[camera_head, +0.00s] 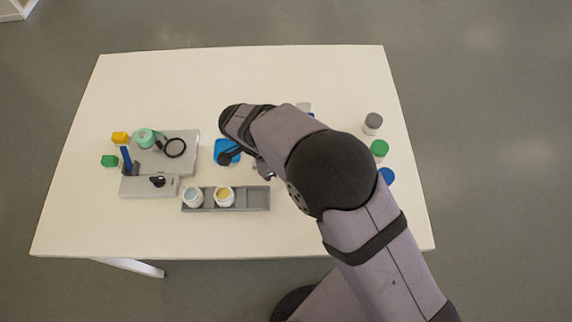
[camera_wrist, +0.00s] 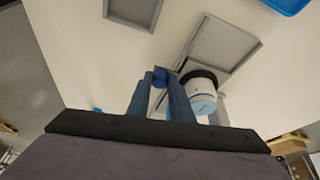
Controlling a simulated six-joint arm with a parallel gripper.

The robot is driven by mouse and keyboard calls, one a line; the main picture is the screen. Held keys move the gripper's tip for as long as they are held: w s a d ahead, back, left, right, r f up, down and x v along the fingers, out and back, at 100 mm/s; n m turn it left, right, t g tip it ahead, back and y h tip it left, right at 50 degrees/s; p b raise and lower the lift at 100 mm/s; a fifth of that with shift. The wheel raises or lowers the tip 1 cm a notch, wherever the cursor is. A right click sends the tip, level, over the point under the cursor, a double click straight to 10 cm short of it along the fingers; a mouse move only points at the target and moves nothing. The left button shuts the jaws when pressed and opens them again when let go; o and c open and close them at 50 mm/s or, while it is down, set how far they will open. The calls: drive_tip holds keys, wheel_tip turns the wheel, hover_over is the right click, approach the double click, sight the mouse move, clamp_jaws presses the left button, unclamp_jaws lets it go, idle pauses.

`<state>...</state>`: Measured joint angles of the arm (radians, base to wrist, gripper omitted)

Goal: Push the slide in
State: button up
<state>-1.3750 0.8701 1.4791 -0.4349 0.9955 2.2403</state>
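The slide cannot be made out for certain. In the wrist view, my gripper (camera_wrist: 160,84) has its two blue-grey fingers apart. A small blue part (camera_wrist: 160,76) shows between their tips; whether they touch it I cannot tell. Beside the right finger, a white jar (camera_wrist: 203,94) with light blue on it stands with a black ring (camera_wrist: 204,74) around it. A grey flat plate (camera_wrist: 223,42) lies just beyond. At the left, a grey station (camera_head: 182,136) carries an empty black ring (camera_head: 175,147), a blue post (camera_head: 126,158) and a black knob (camera_head: 158,181).
A grey tray (camera_head: 257,201) holds two white jars, left and middle; its right compartment looks empty. A blue tray (camera_head: 221,157) lies behind it. Grey, green and blue lidded jars stand along the right edge. A teal jar (camera_head: 145,137) is on the station. The table's far area is clear.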

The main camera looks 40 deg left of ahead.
clamp_jaws()
drive_tip(key=shift+w+d+b, duration=0.85)
drive_tip(key=shift+w+d, duration=0.8)
drive_tip(key=shift+w, duration=0.05)
drive_tip(key=shift+o, duration=2.4)
unclamp_jaws()
drive_tip(key=shift+d, duration=0.1)
drive_tip(key=shift+r, duration=0.1)
drive_tip(key=shift+s+a+r, duration=0.15)
drive_tip(key=shift+a+r, duration=0.05)
drive_tip(key=b+v, duration=0.2)
drive_tip(key=v, duration=0.4)
drive_tip(key=shift+r, duration=0.35)
